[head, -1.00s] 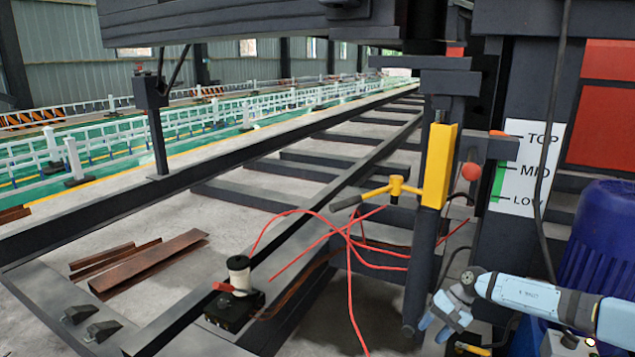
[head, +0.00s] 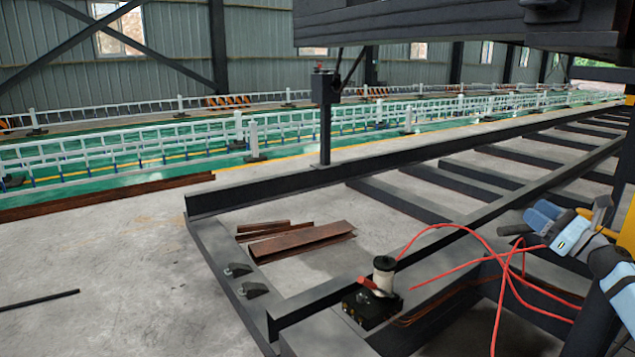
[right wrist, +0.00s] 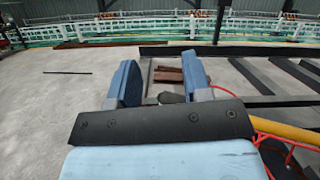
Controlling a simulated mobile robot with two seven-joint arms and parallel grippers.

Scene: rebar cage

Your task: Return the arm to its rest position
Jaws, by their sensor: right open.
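My right gripper (head: 548,218) has blue fingers and comes in from the right edge of the head view. It is open, with its two blue fingers apart in the right wrist view (right wrist: 160,78). A yellow lever (right wrist: 288,129) with a black grip (head: 514,229) passes close by the gripper; I cannot tell whether they touch. The grip's dark end (right wrist: 172,97) shows between the fingers in the right wrist view. Nothing is clearly held. The lever's yellow part is mostly hidden in the head view. My left gripper is not in view.
Red cables (head: 452,226) loop below the gripper. A black box with a white spool (head: 384,277) sits on the dark steel frame (head: 280,195). Rusty steel pieces (head: 300,240) lie on the floor. A heavy dark beam (head: 440,22) hangs above. Open floor lies at left.

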